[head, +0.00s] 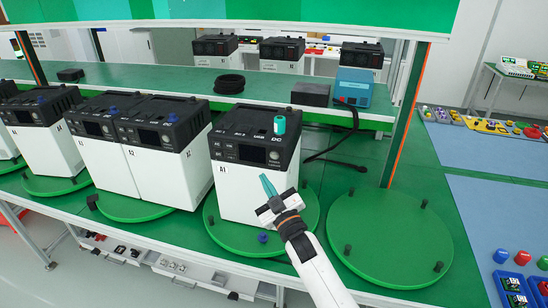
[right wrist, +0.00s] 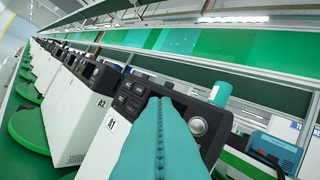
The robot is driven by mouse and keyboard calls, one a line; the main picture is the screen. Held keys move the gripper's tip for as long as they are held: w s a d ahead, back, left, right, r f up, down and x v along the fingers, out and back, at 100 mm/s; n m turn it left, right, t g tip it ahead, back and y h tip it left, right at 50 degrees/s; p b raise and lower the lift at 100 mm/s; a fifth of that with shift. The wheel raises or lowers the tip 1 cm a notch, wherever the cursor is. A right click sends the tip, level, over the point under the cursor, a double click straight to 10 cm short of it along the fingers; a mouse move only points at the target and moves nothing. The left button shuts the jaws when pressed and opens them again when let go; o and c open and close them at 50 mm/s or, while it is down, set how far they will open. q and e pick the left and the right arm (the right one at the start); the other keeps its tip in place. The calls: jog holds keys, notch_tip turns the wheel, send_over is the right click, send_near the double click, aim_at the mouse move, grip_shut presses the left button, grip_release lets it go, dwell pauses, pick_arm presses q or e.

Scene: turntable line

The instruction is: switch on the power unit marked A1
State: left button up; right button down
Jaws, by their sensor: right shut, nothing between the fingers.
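The power unit marked A1 (head: 236,190) is a white box with a black sloped top panel. It stands on a round green turntable (head: 222,235). Its panel has small buttons, a display and a teal cylinder (head: 279,124) on top. My right gripper (head: 268,184) is in front of the unit's white face, just below the panel. Its teal fingers are shut and empty. In the right wrist view the fingers (right wrist: 161,130) cover part of the unit's panel, with the A1 label (right wrist: 112,125) to their left. I cannot tell whether they touch it. My left gripper is not in view.
Similar units, including one marked A2 (right wrist: 92,120), stand to the left on turntables. An empty green turntable (head: 390,235) lies to the right. A shelf behind holds a coiled black cable (head: 229,84) and a blue device (head: 353,88). A blue knob (head: 262,238) sits on A1's turntable.

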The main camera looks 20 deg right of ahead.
jog(key=b, duration=0.3)
send_near(269, 152)
jog(key=w+a+r, duration=0.1)
jog(key=w+a, duration=0.1)
jog(key=w, duration=0.1)
jog(key=shift+w+d+r, duration=0.2)
jog(key=shift+w+r, duration=0.1)
jog(key=shift+w, duration=0.2)
jog(key=shift+w+d+b, duration=0.1)
jog(key=shift+b, duration=0.2)
dwell(1.1)
jog(key=shift+w+d, duration=0.15)
jog(key=shift+w, duration=0.1)
jog(key=shift+w+d+b, duration=0.2)
jog(key=shift+w+b, duration=0.05)
jog(key=shift+b, duration=0.05)
dwell(0.6)
jog(key=shift+r, duration=0.1)
jog(key=shift+s+a+p, duration=0.4)
jog(key=shift+s+a, duration=0.05)
jog(key=shift+s, duration=0.2)
